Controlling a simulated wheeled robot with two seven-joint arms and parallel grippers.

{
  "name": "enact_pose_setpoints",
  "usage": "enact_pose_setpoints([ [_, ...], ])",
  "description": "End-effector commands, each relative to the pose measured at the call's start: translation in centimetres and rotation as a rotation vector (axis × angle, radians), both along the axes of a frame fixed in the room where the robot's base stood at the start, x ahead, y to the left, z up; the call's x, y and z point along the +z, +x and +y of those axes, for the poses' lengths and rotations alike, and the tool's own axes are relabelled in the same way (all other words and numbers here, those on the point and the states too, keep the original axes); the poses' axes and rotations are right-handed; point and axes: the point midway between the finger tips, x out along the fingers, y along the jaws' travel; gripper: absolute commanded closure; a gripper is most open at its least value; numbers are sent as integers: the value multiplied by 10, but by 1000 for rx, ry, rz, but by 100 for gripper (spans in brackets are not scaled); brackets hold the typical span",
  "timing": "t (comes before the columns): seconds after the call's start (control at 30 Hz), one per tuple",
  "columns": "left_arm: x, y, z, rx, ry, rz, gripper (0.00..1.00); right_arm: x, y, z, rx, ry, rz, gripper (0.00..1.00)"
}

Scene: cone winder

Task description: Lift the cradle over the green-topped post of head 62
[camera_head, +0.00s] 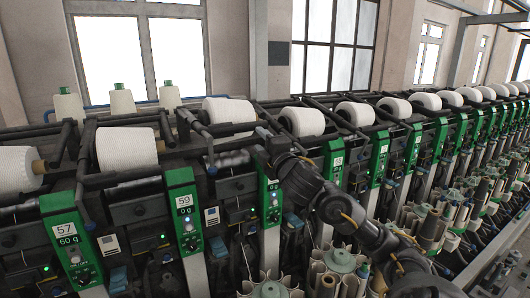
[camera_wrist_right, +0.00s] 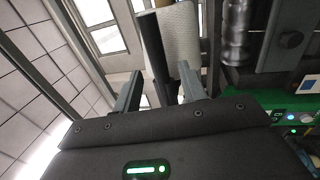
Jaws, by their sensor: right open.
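My right gripper (camera_head: 268,143) reaches in from the lower right to a green-topped post (camera_head: 270,200) whose number is hidden behind it. In the right wrist view its two fingers (camera_wrist_right: 159,90) are apart. A dark bar (camera_wrist_right: 150,45), which looks like a cradle arm, runs between them, with a white cone (camera_wrist_right: 178,35) beyond it; I cannot tell whether a finger touches the bar. Posts marked 57 (camera_head: 68,245) and 59 (camera_head: 185,215) stand to the left. I cannot read 62 on any post. My left gripper is out of view.
White cones (camera_head: 228,112) lie in dark cradles along the row. Another cone (camera_head: 302,121) lies just right of my gripper. Further green posts (camera_head: 334,160) stand close together to the right. Bobbins (camera_head: 272,288) crowd the front below my arm. Open air lies above the row.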

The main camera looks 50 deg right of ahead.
Motion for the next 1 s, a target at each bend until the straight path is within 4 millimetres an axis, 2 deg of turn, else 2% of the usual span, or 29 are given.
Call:
enact_pose_setpoints([
  [0.1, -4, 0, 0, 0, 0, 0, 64, -4, -14, 4, -1, -2, 3, 58],
  [0.23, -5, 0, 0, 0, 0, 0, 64, -5, -20, 6, 0, -2, 2, 58],
  [1.0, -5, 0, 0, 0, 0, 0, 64, -4, -21, 7, 0, 0, 1, 58],
])
